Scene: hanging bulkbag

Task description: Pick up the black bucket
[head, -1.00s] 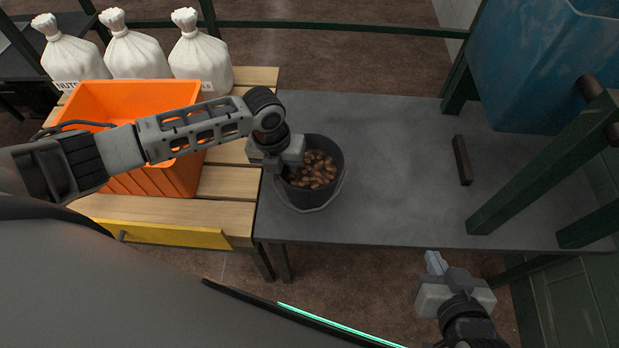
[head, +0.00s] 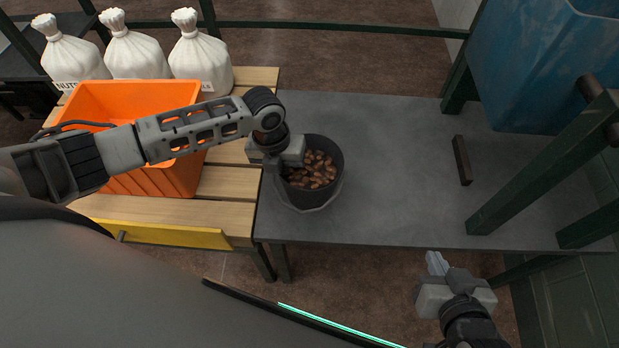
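The black bucket (head: 318,190) stands upright on the grey table near its left end, with several brown nuts (head: 314,170) inside. Its thin handle hangs low around the front of the bucket. My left gripper (head: 283,168) is at the bucket's left rim, coming from the left. Its fingertips are hidden at the rim, so I cannot tell whether they grip it. My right gripper (head: 435,262) is in front of the table's front edge, away from the bucket. It holds nothing that I can see, and its finger gap is not clear.
An orange crate (head: 150,184) stands on the wooden slatted table at left, with several white sacks (head: 135,55) behind. A dark bar (head: 462,160) lies on the grey table (head: 400,150). A blue container (head: 540,70) and dark green frame posts (head: 545,165) are at right. The table's middle is clear.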

